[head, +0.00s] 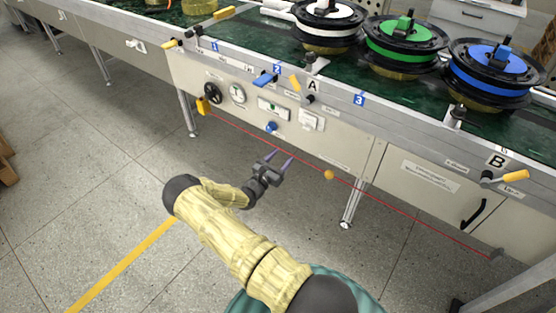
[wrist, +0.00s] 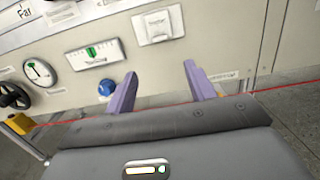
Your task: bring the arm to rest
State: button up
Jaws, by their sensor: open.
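My gripper (head: 273,160) is in front of the conveyor's side panel in the head view, with my yellow-sleeved arm reaching up from the bottom. Its two purple fingers are apart and nothing is between them; they also show in the wrist view (wrist: 165,95). The fingers point toward the panel, near a blue knob (head: 271,127) that also appears in the wrist view (wrist: 107,88). I cannot tell the exact gap to the panel.
A red cord (head: 400,211) runs along the panel front with an orange ball (head: 329,175) on it. White, green (head: 401,44) and blue (head: 492,68) reels stand on the conveyor (head: 330,75). A black handwheel (head: 213,93) is left.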

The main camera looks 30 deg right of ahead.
jog(key=shift+v, duration=0.85)
jog(key=shift+d+r, duration=0.1)
